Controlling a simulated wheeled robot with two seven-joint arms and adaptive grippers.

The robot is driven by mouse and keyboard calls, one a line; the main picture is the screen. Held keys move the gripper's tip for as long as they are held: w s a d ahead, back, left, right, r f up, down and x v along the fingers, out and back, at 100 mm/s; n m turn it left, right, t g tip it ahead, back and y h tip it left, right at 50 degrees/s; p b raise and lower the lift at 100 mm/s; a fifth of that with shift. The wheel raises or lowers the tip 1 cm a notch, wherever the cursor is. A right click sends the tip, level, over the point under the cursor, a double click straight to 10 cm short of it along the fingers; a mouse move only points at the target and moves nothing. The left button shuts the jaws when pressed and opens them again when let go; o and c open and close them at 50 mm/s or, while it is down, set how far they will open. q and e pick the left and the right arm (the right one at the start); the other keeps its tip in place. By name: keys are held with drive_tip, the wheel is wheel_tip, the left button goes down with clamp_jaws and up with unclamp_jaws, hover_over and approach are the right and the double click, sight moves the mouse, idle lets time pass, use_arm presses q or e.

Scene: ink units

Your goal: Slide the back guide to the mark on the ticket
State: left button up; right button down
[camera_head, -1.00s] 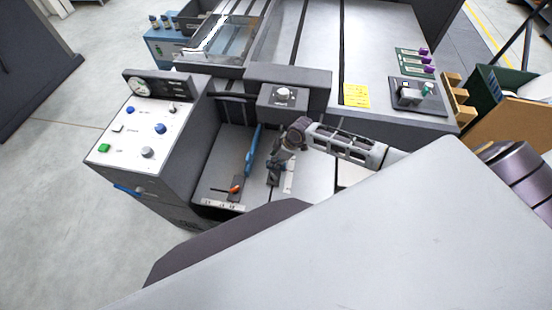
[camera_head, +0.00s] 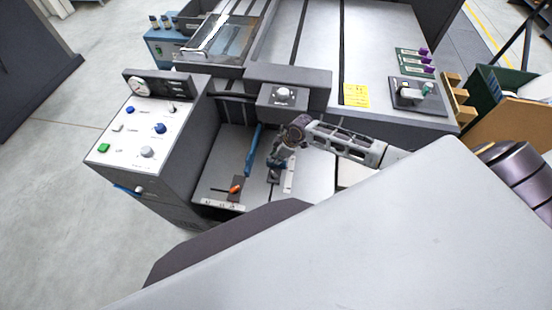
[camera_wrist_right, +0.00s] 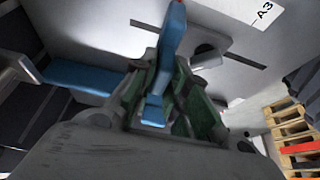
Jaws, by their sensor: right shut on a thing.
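My right gripper (camera_head: 277,163) is low over the bed of the grey machine. In the right wrist view its green-padded fingers (camera_wrist_right: 165,105) are shut on a blue handle (camera_wrist_right: 172,40) with a red tip. I take it to belong to the back guide; its base is mostly hidden. A small dark block (camera_head: 273,178) is just under the gripper, beside a white strip (camera_head: 289,177). My left gripper is not in view.
An orange-tipped pointer (camera_head: 235,188) sits at a slot near a label strip (camera_head: 222,205) at the bed's front. A control panel (camera_head: 140,128) with knobs is on the left. The grey head block with a white knob (camera_head: 283,92) overhangs the bed's back.

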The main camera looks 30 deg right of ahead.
drive_tip(key=shift+w+d, duration=0.75)
drive_tip(key=shift+w, duration=0.2)
drive_tip(key=c, duration=1.4)
unclamp_jaws()
drive_tip(key=shift+c, duration=0.2)
drive_tip(key=v, duration=1.2)
